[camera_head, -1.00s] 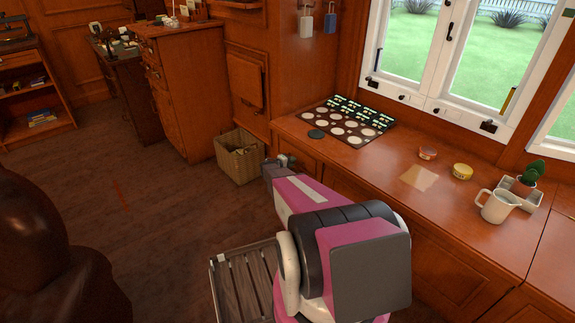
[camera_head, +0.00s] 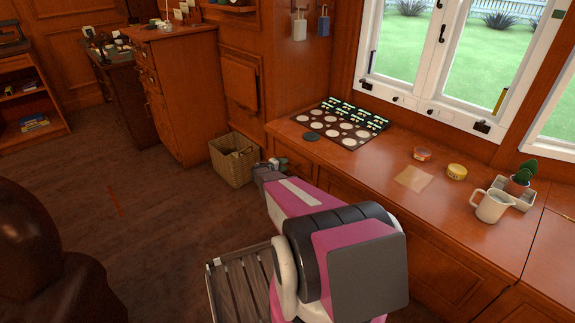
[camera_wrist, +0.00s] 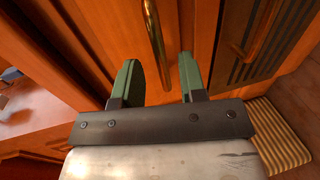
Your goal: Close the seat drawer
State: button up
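The window seat (camera_head: 345,165) is a long wooden bench along the right wall under the windows, with panelled fronts. In the head view my arm covers much of its front, so I cannot tell how far the seat drawer stands out. My gripper (camera_head: 272,170) is low at the seat's far left end. In the wrist view my gripper (camera_wrist: 158,78) has its two green fingers apart with nothing between them. An upright brass handle (camera_wrist: 155,40) on a wooden front (camera_wrist: 105,40) lies just beyond the fingertips, roughly in line with the gap. Contact is not visible.
A second brass handle (camera_wrist: 263,30) is to the right in the wrist view. A woven basket (camera_head: 233,160) stands left of my gripper. A slatted wooden piece (camera_head: 240,285) is beside my arm. A dark brown rounded shape (camera_head: 45,270) fills the lower left. Open floor lies between.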

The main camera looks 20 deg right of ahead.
jog(key=v, duration=0.7)
jog(key=shift+a, duration=0.1)
jog(key=shift+s, duration=0.1)
jog(key=s+a+r+m+g+y, duration=0.1)
jog(key=s+a+r+y, duration=0.4)
jog(key=s, duration=0.5)
jog(key=s+a+r+m+g+y, duration=0.1)
jog(key=s+a+r+g+y, duration=0.1)
jog(key=s+a+r+y, duration=0.2)
jog(key=s+a+r+m+g+y, duration=0.2)
jog(key=s+a+r+y, duration=0.3)
jog(key=s, duration=1.2)
jog(key=a+r, duration=0.4)
jog(key=shift+s+y, duration=0.3)
jog(key=shift+s, duration=0.1)
